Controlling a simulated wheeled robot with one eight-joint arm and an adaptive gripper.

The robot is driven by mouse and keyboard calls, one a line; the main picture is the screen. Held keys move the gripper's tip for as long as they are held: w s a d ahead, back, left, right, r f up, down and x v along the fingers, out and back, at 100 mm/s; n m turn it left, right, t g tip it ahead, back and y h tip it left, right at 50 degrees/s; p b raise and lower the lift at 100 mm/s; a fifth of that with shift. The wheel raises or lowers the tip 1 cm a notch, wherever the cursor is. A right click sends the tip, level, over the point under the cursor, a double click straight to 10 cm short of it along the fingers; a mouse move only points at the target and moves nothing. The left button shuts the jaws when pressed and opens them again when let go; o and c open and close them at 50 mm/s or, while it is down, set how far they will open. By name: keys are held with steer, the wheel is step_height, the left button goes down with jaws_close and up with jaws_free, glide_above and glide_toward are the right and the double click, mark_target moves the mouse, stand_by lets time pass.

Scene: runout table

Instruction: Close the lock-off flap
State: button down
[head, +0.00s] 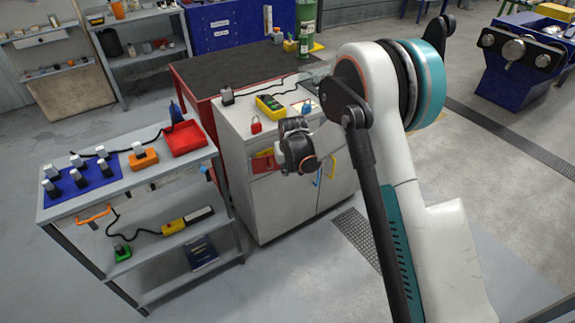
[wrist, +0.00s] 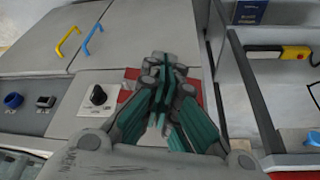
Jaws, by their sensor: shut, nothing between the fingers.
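A red panel (head: 264,161) on the upper front of the grey cabinet looks like the lock-off flap. In the wrist view, parts of the red panel (wrist: 131,78) show on both sides of my fingers. My gripper (head: 298,150) is in front of the cabinet, just right of the red panel in the head view. In the wrist view my gripper (wrist: 166,72) is shut and empty, its fingers lying across the red area. They hide the middle of the panel. I cannot tell the flap's angle or whether my fingers touch it.
A black rotary knob (wrist: 97,95) sits beside the red area. Blue (wrist: 93,40) and yellow (wrist: 68,42) door handles are farther along the cabinet front. A red padlock (head: 256,124) stands on the cabinet top. A grey shelf cart (head: 150,177) stands at left.

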steer(key=w+a+f+b, duration=0.1)
steer(key=w+f+b, duration=0.1)
steer(key=w+f, duration=0.2)
steer(key=shift+w+a, duration=0.25)
steer(key=shift+w, duration=0.45)
steer(key=shift+f, duration=0.1)
steer(key=w+n, duration=0.2)
steer(key=w, duration=0.1)
steer(key=shift+w+d+y+b, duration=0.15)
steer(key=shift+w+y+b, duration=0.2)
steer(key=shift+y, duration=0.05)
